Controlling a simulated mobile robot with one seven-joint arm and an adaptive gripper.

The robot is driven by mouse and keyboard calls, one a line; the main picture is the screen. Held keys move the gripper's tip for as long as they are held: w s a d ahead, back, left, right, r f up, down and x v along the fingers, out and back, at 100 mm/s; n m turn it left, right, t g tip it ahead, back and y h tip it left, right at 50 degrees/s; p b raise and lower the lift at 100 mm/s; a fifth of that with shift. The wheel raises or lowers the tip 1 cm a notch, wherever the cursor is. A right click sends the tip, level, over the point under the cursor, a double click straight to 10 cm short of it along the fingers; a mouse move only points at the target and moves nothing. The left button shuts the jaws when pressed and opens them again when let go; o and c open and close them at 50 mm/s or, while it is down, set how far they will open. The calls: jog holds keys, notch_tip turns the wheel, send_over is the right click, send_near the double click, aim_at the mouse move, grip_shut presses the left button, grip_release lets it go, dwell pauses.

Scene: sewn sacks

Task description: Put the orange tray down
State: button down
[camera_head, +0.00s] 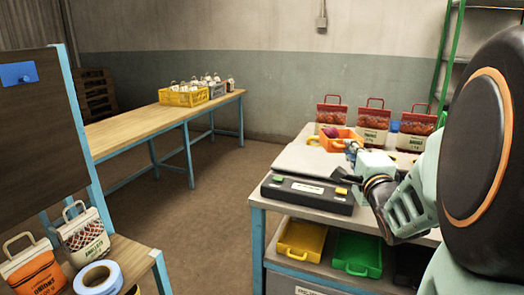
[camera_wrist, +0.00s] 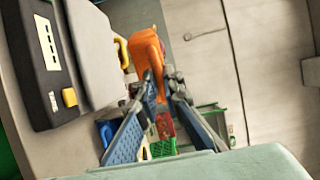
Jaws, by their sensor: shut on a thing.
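The orange tray (camera_head: 338,144) is at the far side of the grey worktable, with a dark reddish-purple item (camera_head: 331,132) showing in it. My gripper (camera_head: 352,152) is at the tray's near right side and shut on its edge. In the wrist view the orange tray (camera_wrist: 147,50) is seen edge-on, beyond and between the fingertips of my gripper (camera_wrist: 162,88). Whether the tray touches the surface under it or hangs just above it, I cannot tell. My gripper and wrist hide part of its right side.
A scale-like unit (camera_head: 305,193) with a pale flat top lies on the worktable (camera_head: 262,203), left of my wrist. Several red-topped sacks (camera_head: 373,125) stand behind and right of the tray. Yellow (camera_head: 301,240) and green (camera_head: 357,254) bins sit on the shelf below.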

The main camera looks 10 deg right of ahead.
jog(key=w+f, duration=0.1)
jog(key=w, duration=0.1)
jog(key=w+d+f, duration=0.1)
jog(key=w, duration=0.1)
jog(key=w+f+b, duration=0.1)
jog(key=w, duration=0.2)
jog(key=shift+d+f, duration=0.35)
jog(key=shift+f, duration=0.05)
jog(key=w+f, duration=0.2)
jog(key=w+d+f+b, duration=0.1)
jog(key=w+f, duration=0.2)
jog(key=shift+w+d+f, duration=0.15)
jog(key=shift+f, duration=0.1)
jog(key=shift+w+f, duration=0.3)
jog(key=shift+f, duration=0.2)
notch_tip(320, 180, down, 3)
jog(key=shift+r+b, duration=0.1)
jog(key=shift+b, duration=0.2)
jog(key=c, duration=2.3)
grip_release()
jog(key=shift+c, duration=0.2)
jog(key=shift+s, duration=0.1)
